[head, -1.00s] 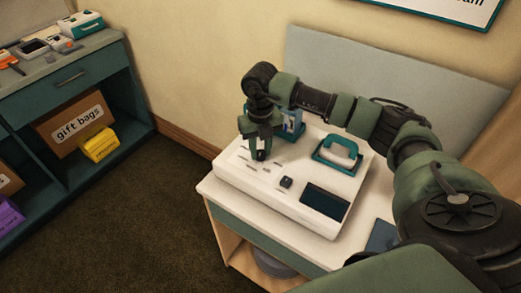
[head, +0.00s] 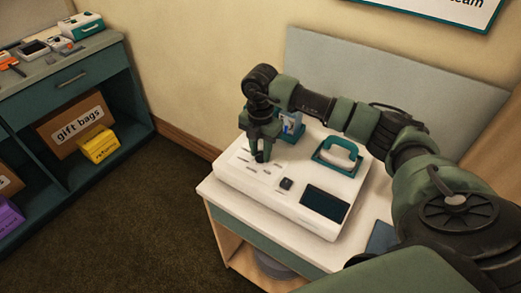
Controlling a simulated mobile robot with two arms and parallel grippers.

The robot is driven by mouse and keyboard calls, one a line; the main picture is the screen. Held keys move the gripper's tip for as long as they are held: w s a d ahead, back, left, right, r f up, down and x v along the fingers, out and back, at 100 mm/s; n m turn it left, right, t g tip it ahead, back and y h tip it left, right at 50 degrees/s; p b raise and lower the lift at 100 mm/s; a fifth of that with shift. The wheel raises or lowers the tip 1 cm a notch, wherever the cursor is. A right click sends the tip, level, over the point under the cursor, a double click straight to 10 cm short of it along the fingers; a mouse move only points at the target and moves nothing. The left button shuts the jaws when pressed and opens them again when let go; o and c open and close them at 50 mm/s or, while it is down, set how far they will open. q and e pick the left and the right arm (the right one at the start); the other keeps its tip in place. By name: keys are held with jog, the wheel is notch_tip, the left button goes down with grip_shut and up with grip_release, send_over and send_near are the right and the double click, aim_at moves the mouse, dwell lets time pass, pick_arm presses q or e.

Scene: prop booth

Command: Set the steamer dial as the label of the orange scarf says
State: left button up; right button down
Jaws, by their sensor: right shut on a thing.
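The white steamer unit (head: 312,224) stands on a small table at the right, with a dark screen (head: 325,201), a small black switch (head: 286,184) and several printed marks on its top. My right gripper (head: 261,157) points down over the left part of the top, among those marks. It is shut on the dial, which is mostly hidden by the fingers; I cannot read its setting. A white steamer head (head: 338,151) with a handle rests in a teal holder on the unit. The orange scarf and its label are not in view. My left gripper is not in view.
A teal-sided table (head: 243,233) carries the steamer; a dark flat item (head: 382,236) lies at its right. A dark teal shelf unit (head: 78,84) at the left holds a "gift bags" box (head: 77,127) and a yellow box (head: 99,145). Open floor lies between.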

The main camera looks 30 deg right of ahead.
aim_at(261, 154)
jog(key=shift+w+d+r+m, duration=0.1)
jog(key=shift+r+m, duration=0.05)
jog(key=shift+m, duration=1.45)
jog(key=c, duration=1.3)
grip_release()
jog(key=shift+o, duration=1)
notch_tip(261, 154, up, 8)
jog(key=shift+f+b, duration=0.15)
jog(key=shift+b, duration=0.45)
